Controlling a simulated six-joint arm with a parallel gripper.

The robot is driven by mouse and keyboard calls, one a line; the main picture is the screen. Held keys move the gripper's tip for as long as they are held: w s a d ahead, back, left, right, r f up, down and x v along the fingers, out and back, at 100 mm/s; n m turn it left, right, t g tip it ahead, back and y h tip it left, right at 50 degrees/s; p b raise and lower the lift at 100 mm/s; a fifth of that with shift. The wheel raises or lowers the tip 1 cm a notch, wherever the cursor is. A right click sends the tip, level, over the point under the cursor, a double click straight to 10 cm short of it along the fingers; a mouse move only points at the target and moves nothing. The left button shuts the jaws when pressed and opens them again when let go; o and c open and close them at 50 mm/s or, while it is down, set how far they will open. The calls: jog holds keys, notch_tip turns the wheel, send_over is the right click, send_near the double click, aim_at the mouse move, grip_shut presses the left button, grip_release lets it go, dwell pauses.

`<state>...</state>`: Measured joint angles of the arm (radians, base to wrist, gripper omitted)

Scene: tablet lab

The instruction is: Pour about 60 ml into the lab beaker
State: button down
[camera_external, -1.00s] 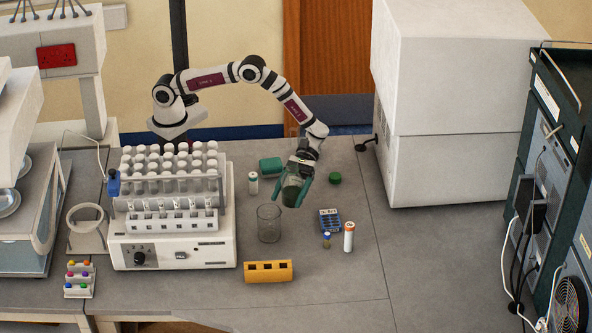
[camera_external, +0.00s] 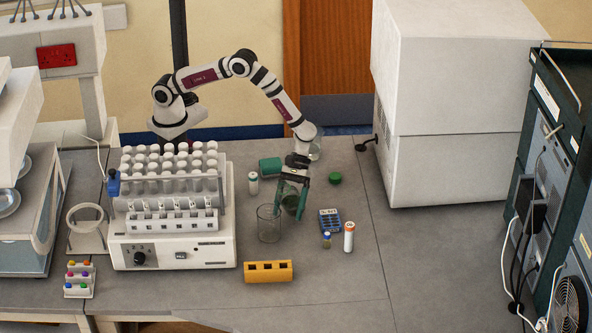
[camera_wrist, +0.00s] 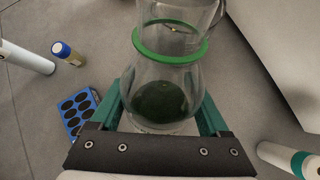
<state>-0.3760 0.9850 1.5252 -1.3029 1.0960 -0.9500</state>
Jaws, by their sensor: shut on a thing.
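My gripper (camera_external: 291,203) is shut on a clear glass vessel (camera_external: 289,195) with dark green contents. In the wrist view the vessel (camera_wrist: 150,70) has a green ring around its neck and a rounded body between my teal fingers, with dark green contents low in it. The vessel looks roughly upright; its exact tilt is hard to tell. The lab beaker (camera_external: 268,225) is clear glass and stands on the bench just left of the held vessel. It looks empty. I cannot make it out clearly in the wrist view.
A blue tray (camera_external: 330,222), a small blue-capped vial (camera_external: 327,240) and an orange-topped white bottle (camera_external: 349,238) stand to the right. A yellow rack (camera_external: 268,271) is in front, a tube rack machine (camera_external: 172,250) left. A teal-marked white bottle (camera_external: 253,184) and green lid (camera_external: 335,178) are behind.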

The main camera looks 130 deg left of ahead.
aim_at(295, 188)
jog(key=shift+y, duration=0.3)
notch_tip(295, 188, up, 3)
jog(key=shift+d+f+y, duration=0.1)
jog(key=shift+d+y, duration=0.05)
jog(key=shift+y, duration=0.85)
jog(key=a+y, duration=0.1)
jog(key=y, duration=0.1)
jog(key=a+f+m+y, duration=0.1)
jog(key=y, duration=0.1)
jog(key=shift+a+y, duration=0.2)
jog(key=shift+y, duration=0.2)
jog(key=shift+a+r+y, duration=0.3)
jog(key=shift+r+y, duration=0.5)
jog(key=shift+y, duration=0.1)
jog(key=shift+d+r+y, duration=0.2)
jog(key=shift+r+y, duration=0.45)
jog(key=shift+y, duration=0.15)
jog(key=shift+a+f+m+y, duration=0.15)
jog(key=shift+m+y, duration=0.15)
jog(key=shift+y, duration=0.5)
jog(key=shift+r, duration=0.2)
jog(key=shift+a+r+y, duration=0.15)
jog(key=shift+a+y, duration=0.1)
jog(key=shift+y, duration=0.05)
